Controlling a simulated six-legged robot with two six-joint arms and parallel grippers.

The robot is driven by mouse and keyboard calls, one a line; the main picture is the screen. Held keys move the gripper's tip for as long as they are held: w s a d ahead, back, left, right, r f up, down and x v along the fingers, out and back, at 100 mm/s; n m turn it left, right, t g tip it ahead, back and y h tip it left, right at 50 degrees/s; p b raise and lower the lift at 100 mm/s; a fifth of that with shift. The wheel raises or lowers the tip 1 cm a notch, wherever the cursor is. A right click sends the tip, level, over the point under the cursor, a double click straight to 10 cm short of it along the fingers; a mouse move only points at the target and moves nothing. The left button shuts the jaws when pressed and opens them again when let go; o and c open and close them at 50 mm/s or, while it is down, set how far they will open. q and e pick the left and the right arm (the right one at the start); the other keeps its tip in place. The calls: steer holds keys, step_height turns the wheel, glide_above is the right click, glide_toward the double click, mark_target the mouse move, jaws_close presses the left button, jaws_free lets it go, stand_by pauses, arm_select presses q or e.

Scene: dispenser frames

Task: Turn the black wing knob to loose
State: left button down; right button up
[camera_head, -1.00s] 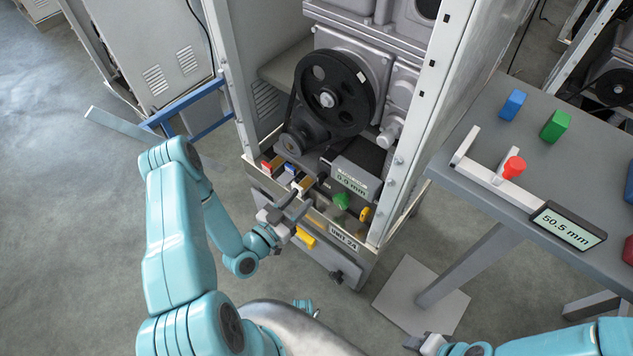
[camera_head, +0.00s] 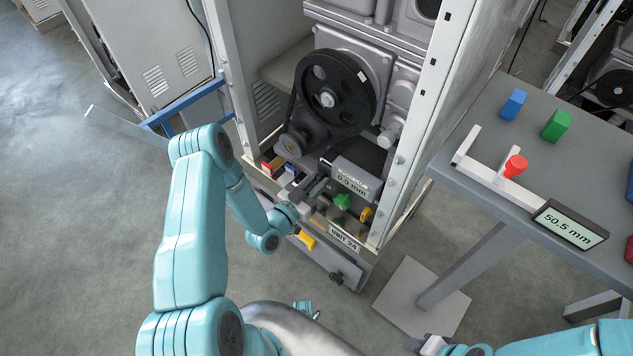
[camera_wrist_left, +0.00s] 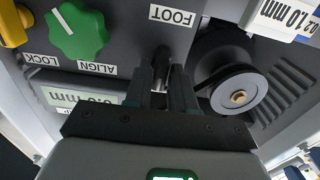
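My left gripper (camera_head: 316,187) reaches into the lower bay of the machine, just left of the green knob. In the left wrist view, its two dark fingers (camera_wrist_left: 163,80) are apart. A dark upright part (camera_wrist_left: 162,62), apparently the black wing knob below the FOOT label (camera_wrist_left: 173,16), shows between and just beyond the fingertips. I cannot tell whether the fingers touch it; its wing shape is largely hidden. In the head view the gripper covers that spot. My right gripper (camera_head: 428,344) is at the bottom edge, mostly cut off.
A green knob (camera_wrist_left: 77,30) with ALIGN and LOCK labels and a yellow knob (camera_wrist_left: 12,24) are beside it. A grey readout (camera_head: 352,179) shows 0.0 mm. A black pulley (camera_head: 335,93) stands above. Cabinet posts flank the bay. A grey table (camera_head: 480,165) holds blocks at right.

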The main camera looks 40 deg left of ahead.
arm_select(q)
steer(key=shift+f+n, duration=0.1)
steer(key=shift+n, duration=0.2)
steer(key=n+b, duration=0.1)
steer(key=n, duration=0.2)
steer(key=n+b, duration=0.2)
steer(key=n, duration=0.3)
steer(key=shift+a+f, duration=0.1)
steer(key=shift+a, duration=0.05)
steer(key=n+b, duration=0.1)
steer(key=n, duration=0.8)
steer(key=shift+f+b, duration=0.1)
steer(key=shift+b, duration=0.3)
steer(key=c, duration=1.1)
jaws_free()
